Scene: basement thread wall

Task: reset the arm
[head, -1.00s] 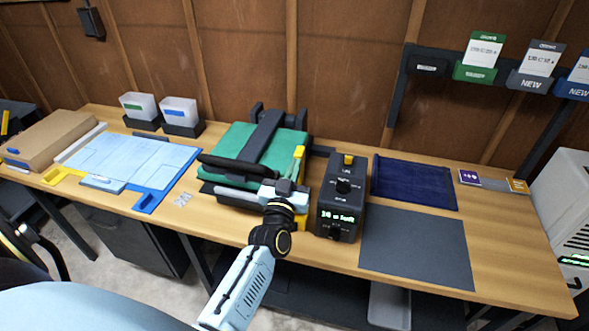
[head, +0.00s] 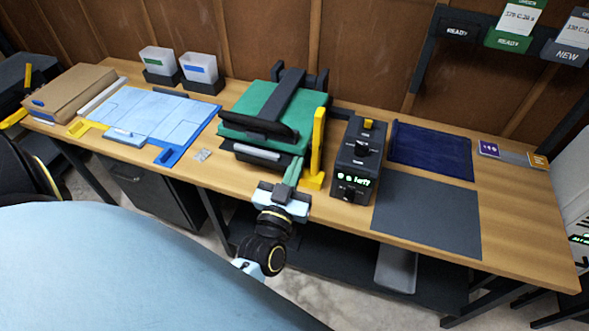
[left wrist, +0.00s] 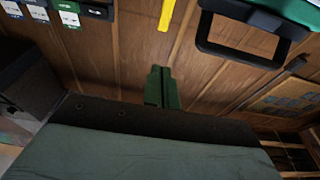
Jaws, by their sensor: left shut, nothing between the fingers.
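My left gripper (head: 290,176) is at the front edge of the bench, in front of the heat press (head: 265,115) with its green top and dark handle. Its fingers are together with nothing between them. In the left wrist view the green fingers (left wrist: 162,88) also show side by side, pointing at the wooden wall. The gripper is just left of and below the yellow upright lever (head: 317,150). Whether it touches the press cannot be told. My right gripper is not in view.
A black control box (head: 352,160) stands right of the press. A navy cloth (head: 430,150) and a grey mat (head: 428,215) lie further right. A blue board (head: 150,125), a cardboard box (head: 70,93) and two bins (head: 198,70) are on the left. Open floor lies before the bench.

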